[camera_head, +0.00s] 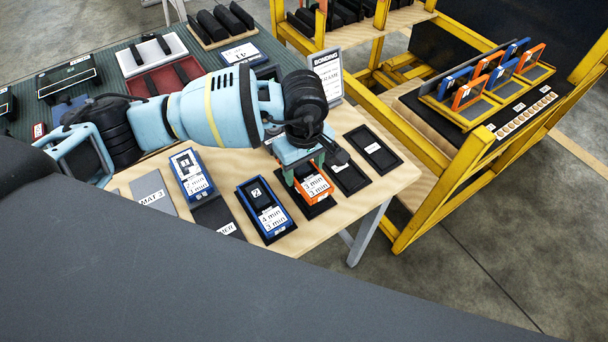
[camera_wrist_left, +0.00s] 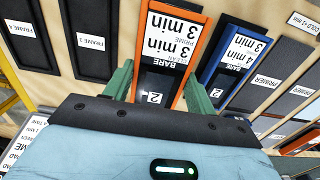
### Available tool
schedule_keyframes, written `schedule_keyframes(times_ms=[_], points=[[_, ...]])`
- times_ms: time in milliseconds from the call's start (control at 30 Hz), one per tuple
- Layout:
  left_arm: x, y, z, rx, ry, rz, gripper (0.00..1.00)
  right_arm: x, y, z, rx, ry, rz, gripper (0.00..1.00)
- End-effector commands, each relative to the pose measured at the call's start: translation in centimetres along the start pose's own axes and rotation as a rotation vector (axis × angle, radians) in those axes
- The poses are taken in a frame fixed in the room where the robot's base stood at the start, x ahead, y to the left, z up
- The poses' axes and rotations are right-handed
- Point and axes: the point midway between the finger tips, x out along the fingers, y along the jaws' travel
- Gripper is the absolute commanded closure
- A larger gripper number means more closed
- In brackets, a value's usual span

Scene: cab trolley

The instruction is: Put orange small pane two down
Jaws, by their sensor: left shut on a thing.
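The orange small pane two (camera_head: 316,187) has an orange frame and a white label reading 3 min, 3 min. My left gripper (camera_head: 302,171) is shut on it, with one green finger at each side. In the left wrist view the pane (camera_wrist_left: 168,45) lies between the fingers of the left gripper (camera_wrist_left: 160,92), and its 2 mark shows. The pane is over a black mat (camera_head: 320,209) on the wooden table. I cannot tell whether it touches the mat. The gripper covers its far end. My right gripper is not in view.
A blue pane marked 2 (camera_head: 264,209) lies just left of it, and another blue pane (camera_head: 191,174) farther left. Empty black mats (camera_head: 373,150) lie to the right. A BONDING sign (camera_head: 328,73) stands behind. A yellow trolley (camera_head: 470,160) with upright panes stands at the right.

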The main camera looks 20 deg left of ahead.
Motion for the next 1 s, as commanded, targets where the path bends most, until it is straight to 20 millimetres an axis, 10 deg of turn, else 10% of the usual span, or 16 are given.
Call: schedule_keyframes(times_ms=[867,900,1000], points=[[3.9,0.0,0.0,0.000,-0.001,0.001,0.72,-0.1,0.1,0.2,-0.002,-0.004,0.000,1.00],[3.9,0.0,0.0,0.000,0.000,0.000,0.40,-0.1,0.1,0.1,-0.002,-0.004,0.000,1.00],[3.8,0.0,0.0,0.000,0.000,0.001,0.27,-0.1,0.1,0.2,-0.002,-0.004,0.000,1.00]])
